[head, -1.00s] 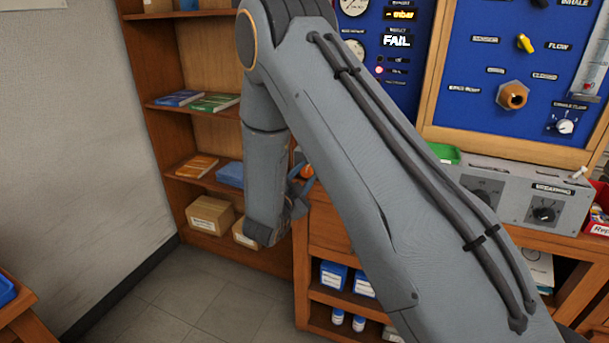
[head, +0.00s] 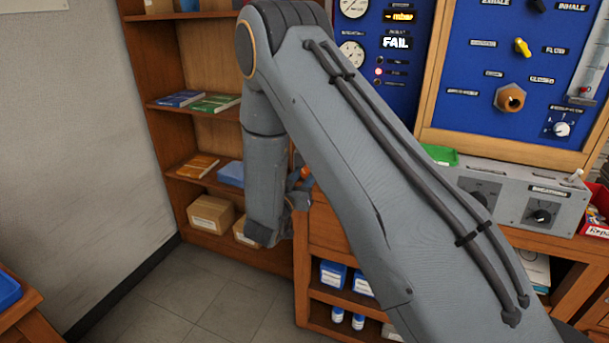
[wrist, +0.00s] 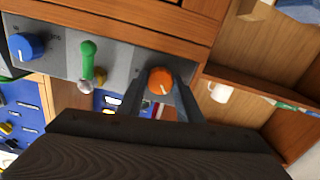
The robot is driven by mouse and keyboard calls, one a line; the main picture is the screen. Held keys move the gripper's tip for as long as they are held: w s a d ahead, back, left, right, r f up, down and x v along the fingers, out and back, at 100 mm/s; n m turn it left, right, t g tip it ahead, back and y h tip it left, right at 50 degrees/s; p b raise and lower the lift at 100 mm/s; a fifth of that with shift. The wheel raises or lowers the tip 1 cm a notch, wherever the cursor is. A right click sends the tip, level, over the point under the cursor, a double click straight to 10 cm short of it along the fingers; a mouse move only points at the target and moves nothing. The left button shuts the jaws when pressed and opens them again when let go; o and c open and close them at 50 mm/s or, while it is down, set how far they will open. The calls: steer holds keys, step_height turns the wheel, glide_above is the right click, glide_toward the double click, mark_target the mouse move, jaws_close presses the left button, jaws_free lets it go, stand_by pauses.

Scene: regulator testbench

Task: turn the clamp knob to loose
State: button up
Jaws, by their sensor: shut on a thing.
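An orange knob (wrist: 160,79) with a pale pointer mark sits on a grey panel (wrist: 118,62) in the wrist view. My gripper (wrist: 161,84) has one dark finger on each side of the knob and is shut on it. In the head view my gripper (head: 299,189) is partly behind my own arm, and a small bit of orange (head: 305,173) shows beside it. I cannot read a label at the orange knob, so I cannot tell its setting.
On the same panel are a green lever (wrist: 87,58) and a blue knob (wrist: 27,46). A wooden shelf with a white mug (wrist: 220,93) is at the right in the wrist view. A bookshelf (head: 205,149) stands behind my arm. Floor (head: 190,300) is clear at lower left.

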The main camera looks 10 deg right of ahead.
steer(key=n+p, duration=0.1)
steer(key=n, duration=0.3)
steer(key=shift+n, duration=0.4)
steer(key=shift+f+n+p, duration=0.1)
steer(key=shift+n+p, duration=0.35)
steer(key=shift+n, duration=2.05)
steer(key=o, duration=0.8)
steer(key=shift+c, duration=0.2)
steer(key=shift+a, duration=0.1)
steer(key=b+v, duration=0.1)
steer(key=v, duration=0.6)
steer(key=shift+s+a+b, duration=0.2)
steer(key=shift+s+b, duration=0.1)
steer(key=shift+b, duration=0.05)
